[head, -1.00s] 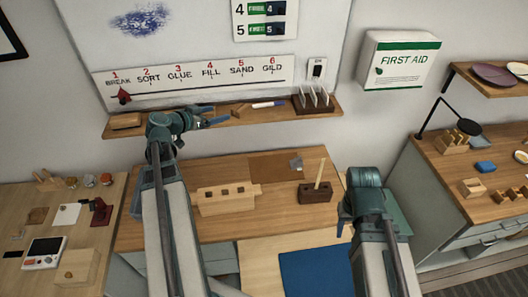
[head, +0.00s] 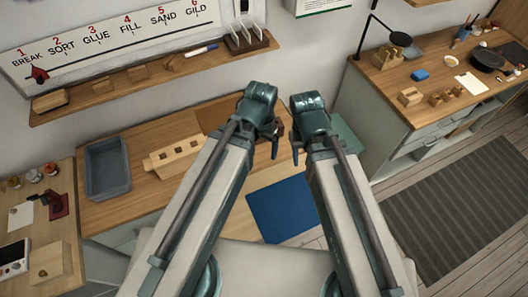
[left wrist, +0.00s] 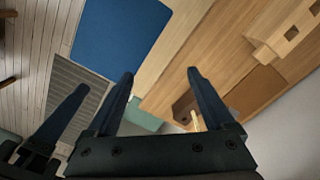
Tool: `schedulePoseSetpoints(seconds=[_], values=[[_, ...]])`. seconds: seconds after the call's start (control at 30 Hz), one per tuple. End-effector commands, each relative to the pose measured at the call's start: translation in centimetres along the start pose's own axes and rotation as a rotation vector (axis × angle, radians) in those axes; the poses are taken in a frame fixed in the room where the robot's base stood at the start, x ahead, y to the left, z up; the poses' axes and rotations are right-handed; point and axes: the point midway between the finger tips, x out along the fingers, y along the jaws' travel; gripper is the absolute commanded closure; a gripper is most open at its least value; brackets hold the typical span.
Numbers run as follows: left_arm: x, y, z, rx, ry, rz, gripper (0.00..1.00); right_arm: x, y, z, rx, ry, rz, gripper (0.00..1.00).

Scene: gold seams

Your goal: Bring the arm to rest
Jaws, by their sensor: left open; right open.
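My left gripper (head: 274,143) hangs over the right part of the wooden workbench (head: 130,200), close beside my right gripper (head: 296,146). In the left wrist view my left gripper (left wrist: 160,74) has its two dark fingers spread with nothing between them.
A blue mat (head: 283,208) lies below the grippers. A slotted wooden block (head: 177,155) and a grey tray (head: 107,167) are to the left. A wall shelf (head: 150,80) runs behind. A side counter (head: 440,90) stands right, with open floor and a striped rug (head: 460,205).

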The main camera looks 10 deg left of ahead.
Motion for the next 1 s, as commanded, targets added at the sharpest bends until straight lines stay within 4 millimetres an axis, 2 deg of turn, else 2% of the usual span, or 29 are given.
schedulePoseSetpoints(seconds=[0.03,0.17,0.57,0.67,0.77,1.0], values=[[0.0,0.8,0.6,-0.001,-0.017,-0.031,0.13,0.0,0.0,0.0,0.000,0.000,0.000,0.51],[-0.1,1.4,1.3,-0.019,-0.042,-0.086,0.13,0.0,0.0,0.0,0.000,0.000,0.000,0.51],[0.1,1.4,1.4,-0.027,-0.048,-0.101,0.13,0.2,0.0,0.0,0.000,0.000,0.000,0.51],[1.1,1.4,1.4,-0.026,-0.048,-0.101,0.13,1.2,-0.1,-0.1,-0.001,0.000,0.000,0.51],[3.0,1.4,1.4,-0.025,-0.048,-0.101,0.13,3.1,-0.3,-0.2,-0.002,0.000,0.001,0.51],[8.5,1.4,1.3,-0.018,-0.048,-0.101,0.13,8.6,-0.8,-0.5,-0.008,0.000,0.002,0.51]])
